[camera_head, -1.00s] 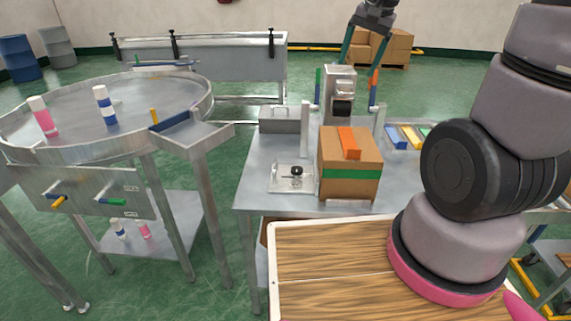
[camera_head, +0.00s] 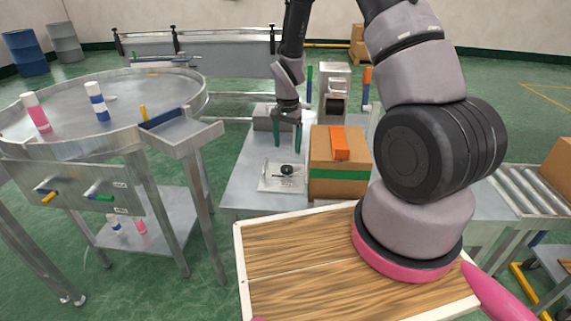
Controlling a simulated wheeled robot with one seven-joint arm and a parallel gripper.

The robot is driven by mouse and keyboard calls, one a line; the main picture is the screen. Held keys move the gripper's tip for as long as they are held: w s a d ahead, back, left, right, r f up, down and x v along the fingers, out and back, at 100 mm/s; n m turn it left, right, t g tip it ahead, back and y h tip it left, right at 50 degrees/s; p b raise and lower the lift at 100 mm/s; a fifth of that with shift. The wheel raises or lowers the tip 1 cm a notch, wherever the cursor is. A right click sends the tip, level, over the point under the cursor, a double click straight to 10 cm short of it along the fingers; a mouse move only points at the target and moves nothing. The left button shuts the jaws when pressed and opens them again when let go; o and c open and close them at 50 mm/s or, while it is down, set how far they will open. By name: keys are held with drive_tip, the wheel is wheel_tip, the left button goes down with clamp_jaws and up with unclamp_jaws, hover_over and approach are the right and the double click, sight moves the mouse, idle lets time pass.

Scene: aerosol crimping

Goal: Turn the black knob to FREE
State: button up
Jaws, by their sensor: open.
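The black knob (camera_head: 287,170) sits on a pale square plate (camera_head: 268,184) on the metal table, left of the cardboard box. Any lettering on the plate is too small to read, so which mark the knob points at cannot be told. My gripper (camera_head: 288,148) points down with its two green fingers apart and nothing between them. In the picture its fingertips are just above the knob, apart from it. How high they are over the plate cannot be told exactly.
A cardboard box (camera_head: 325,178) with an orange block (camera_head: 340,142) on top stands close right of the plate. A grey metal box (camera_head: 262,118) and a metal machine (camera_head: 333,85) stand behind. A round metal table (camera_head: 150,85) with bottles is at left.

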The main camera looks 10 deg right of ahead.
sight(288, 167)
wheel_tip(288, 167, down, 8)
drive_tip(key=shift+f, duration=0.25)
clamp_jaws()
